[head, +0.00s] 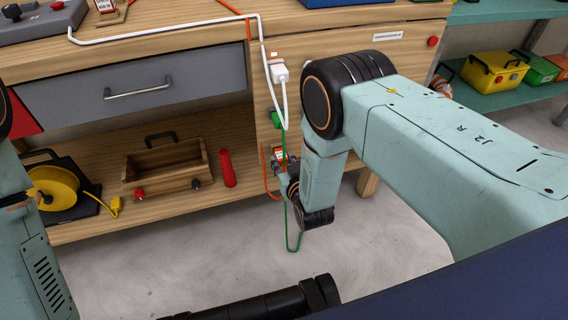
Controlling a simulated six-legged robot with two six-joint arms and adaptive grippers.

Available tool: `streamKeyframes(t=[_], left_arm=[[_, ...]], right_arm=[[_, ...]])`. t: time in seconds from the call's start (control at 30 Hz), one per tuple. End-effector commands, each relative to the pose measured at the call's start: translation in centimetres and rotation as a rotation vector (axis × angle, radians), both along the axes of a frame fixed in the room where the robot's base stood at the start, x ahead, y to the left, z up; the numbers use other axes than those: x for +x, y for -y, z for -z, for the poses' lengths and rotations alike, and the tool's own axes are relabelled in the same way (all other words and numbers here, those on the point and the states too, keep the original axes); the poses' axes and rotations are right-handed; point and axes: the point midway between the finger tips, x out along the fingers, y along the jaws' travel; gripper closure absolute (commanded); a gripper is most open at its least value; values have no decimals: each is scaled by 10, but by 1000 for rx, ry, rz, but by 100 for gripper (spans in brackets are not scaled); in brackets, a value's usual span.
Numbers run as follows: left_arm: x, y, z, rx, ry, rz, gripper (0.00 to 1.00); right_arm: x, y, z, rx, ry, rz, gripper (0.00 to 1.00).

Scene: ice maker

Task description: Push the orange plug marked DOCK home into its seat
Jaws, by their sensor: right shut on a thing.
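My right gripper (291,166) is low in front of the bench's right-hand front panel, small and partly hidden by its own wrist. It is shut on a small orange plug (277,152) with a pale marking too small to read. The plug is at the panel, but I cannot tell how deep it sits, and its seat is hidden. An orange cable (264,178) hangs in a loop beside the gripper. My left arm shows at the left edge, but its gripper is not in view.
A white plug (279,73) with a white cable is on the panel above, and a green piece (277,119) is below it. A green cable (289,235) hangs by my right wrist. A wooden crate (166,166) and yellow reel (53,187) stand on the lower shelf.

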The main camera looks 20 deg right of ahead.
Motion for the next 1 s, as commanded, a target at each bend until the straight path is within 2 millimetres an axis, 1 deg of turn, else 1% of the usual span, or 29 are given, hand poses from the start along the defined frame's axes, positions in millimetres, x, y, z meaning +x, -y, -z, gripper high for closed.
streamKeyframes(t=[0.57,0.6,0.87,0.9,1.0], left_arm=[[0,0,6,0,0,0,46],[0,0,5,0,0,0,46],[0,0,5,0,0,0,46],[0,0,5,0,0,0,46],[0,0,5,0,0,0,46]], right_arm=[[11,0,-1,0,2,0,100],[11,0,-1,0,2,0,66],[10,0,-1,0,1,0,44],[10,0,0,0,0,0,43],[10,0,0,0,0,0,43]])
